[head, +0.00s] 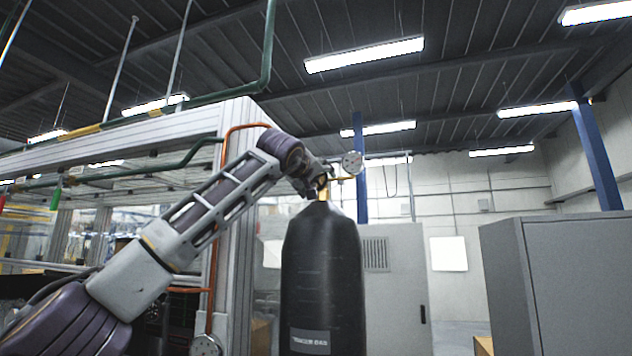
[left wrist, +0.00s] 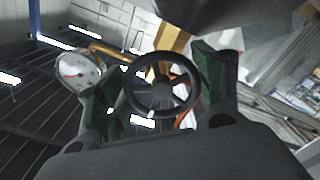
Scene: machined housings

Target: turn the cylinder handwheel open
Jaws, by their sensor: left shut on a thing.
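The black gas cylinder (head: 322,262) stands upright in the middle of the head view, with a brass valve on its top. My left gripper (head: 318,180) is at the valve, reaching in from the left, and hides the handwheel there. In the left wrist view the dark spoked handwheel (left wrist: 162,86) lies between the two green-padded fingers of my left gripper (left wrist: 158,92), which is shut on it. A round white gauge (head: 352,163) on a brass stem sits to the right of the valve; it also shows in the left wrist view (left wrist: 78,72). My right gripper is not seen.
A white framed structure (head: 235,200) with an orange hose (head: 222,240) stands left of the cylinder, close to my arm. A grey cabinet (head: 575,290) stands at the right. A pale cabinet (head: 395,290) is behind the cylinder.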

